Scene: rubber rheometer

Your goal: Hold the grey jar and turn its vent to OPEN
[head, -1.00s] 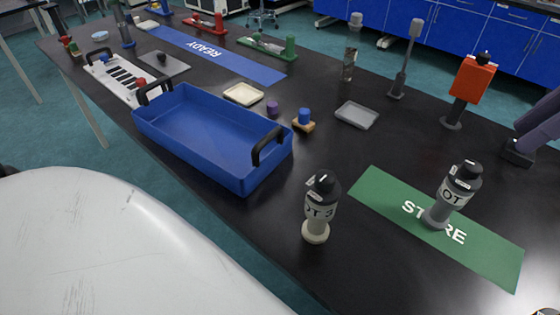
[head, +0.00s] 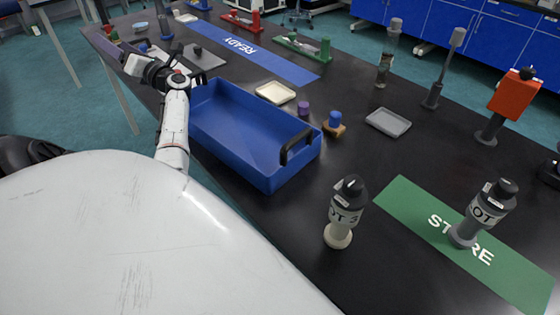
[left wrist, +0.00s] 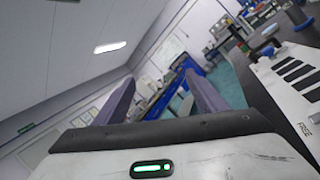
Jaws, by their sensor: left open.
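The grey jar (head: 483,213) stands on the green STORE mat (head: 405,196) at the right, with a dark cap, a white LOT label and a grey foot. Its vent setting is too small to read. A similar jar (head: 345,212) with a cream foot and a LOT 3 label stands left of the mat. My left gripper (head: 108,45) is at the far upper left, well away from both jars. In the left wrist view its two purple fingers (left wrist: 158,88) are apart with nothing between them. My right gripper does not show.
A blue tray (head: 233,150) with black handles lies between my left arm and the jars. Behind it are a cream dish (head: 276,92), a grey dish (head: 388,122) and small blue and purple pieces. An orange-headed stand (head: 512,92) is at the right. The table front around the cream-footed jar is clear.

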